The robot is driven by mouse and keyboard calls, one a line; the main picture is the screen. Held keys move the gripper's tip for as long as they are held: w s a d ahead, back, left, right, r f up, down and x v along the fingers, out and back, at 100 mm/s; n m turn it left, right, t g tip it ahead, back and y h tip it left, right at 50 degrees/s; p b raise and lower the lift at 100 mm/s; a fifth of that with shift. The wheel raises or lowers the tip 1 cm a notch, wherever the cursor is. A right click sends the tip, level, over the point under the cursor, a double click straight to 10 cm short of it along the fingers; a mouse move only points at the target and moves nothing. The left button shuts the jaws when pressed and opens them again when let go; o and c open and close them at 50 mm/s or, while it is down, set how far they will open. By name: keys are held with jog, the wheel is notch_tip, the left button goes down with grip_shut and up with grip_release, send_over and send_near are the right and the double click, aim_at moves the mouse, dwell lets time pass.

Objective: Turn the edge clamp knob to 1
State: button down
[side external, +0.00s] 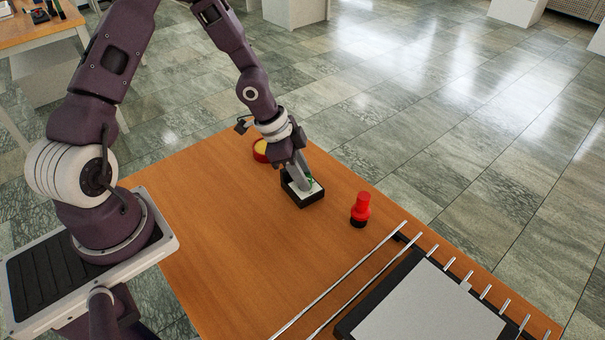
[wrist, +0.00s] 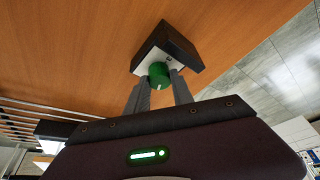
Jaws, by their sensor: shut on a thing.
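The edge clamp knob is a green round knob (wrist: 159,75) with a pale pointer mark, on a black box with a white top face (wrist: 182,44). In the side external view the box (side external: 311,200) stands on the wooden table, and only a bit of green shows between the fingers. My gripper (wrist: 158,84) is shut on the green knob, one finger on each side. It also shows in the side external view (side external: 304,182), reaching down onto the box from above.
A red and black knob-like piece (side external: 361,208) stands right of the box. A red and yellow round button (side external: 261,150) is behind my gripper. A press with a grey plate (side external: 430,310) and metal rods fills the front right. The table (side external: 215,225) is clear at left.

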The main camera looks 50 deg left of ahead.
jog(key=shift+m+g+h, duration=0.3)
jog(key=shift+m, duration=0.8)
jog(key=shift+d, duration=0.1)
dwell(0.5)
jog(key=c, duration=1.4)
grip_release()
